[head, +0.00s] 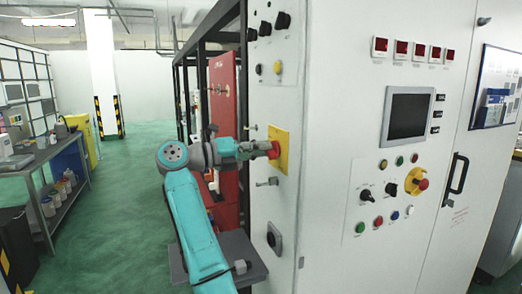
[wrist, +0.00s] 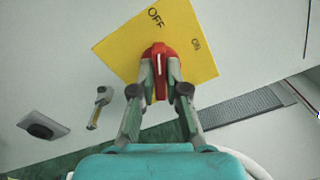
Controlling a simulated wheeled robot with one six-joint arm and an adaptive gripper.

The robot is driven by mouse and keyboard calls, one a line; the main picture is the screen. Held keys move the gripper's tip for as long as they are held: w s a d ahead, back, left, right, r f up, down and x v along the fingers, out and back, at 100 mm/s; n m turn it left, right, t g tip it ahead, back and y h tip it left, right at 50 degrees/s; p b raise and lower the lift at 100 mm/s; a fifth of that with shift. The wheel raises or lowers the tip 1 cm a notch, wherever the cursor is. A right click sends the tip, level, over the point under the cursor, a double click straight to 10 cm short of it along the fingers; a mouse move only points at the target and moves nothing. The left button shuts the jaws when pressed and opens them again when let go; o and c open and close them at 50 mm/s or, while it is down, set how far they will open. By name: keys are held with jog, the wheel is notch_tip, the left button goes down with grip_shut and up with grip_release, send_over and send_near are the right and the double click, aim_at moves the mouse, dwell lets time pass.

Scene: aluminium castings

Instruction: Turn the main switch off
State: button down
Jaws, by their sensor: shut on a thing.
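The main switch is a red rotary handle (wrist: 158,58) on a yellow plate (wrist: 190,35) marked OFF and ON. In the wrist view a white line on the handle points up the picture, between the two words and apart from both. In the head view the red handle (head: 273,149) and its yellow plate (head: 283,150) are on the narrow side of the grey cabinet. My gripper (wrist: 158,80) is shut on the red handle, one finger on each side. The fingertips partly cover the handle's lower part. My gripper also shows in the head view (head: 262,150).
A cabinet handle (wrist: 98,105) and a dark square fitting (wrist: 42,125) sit beside the plate. The cabinet front has a screen (head: 408,117) and a red emergency button (head: 422,184). A bench (head: 45,165) stands at left; the green floor between is clear.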

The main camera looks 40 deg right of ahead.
jog(key=c, duration=1.2)
grip_release()
jog(key=v, duration=1.2)
jog(key=shift+w, duration=0.1)
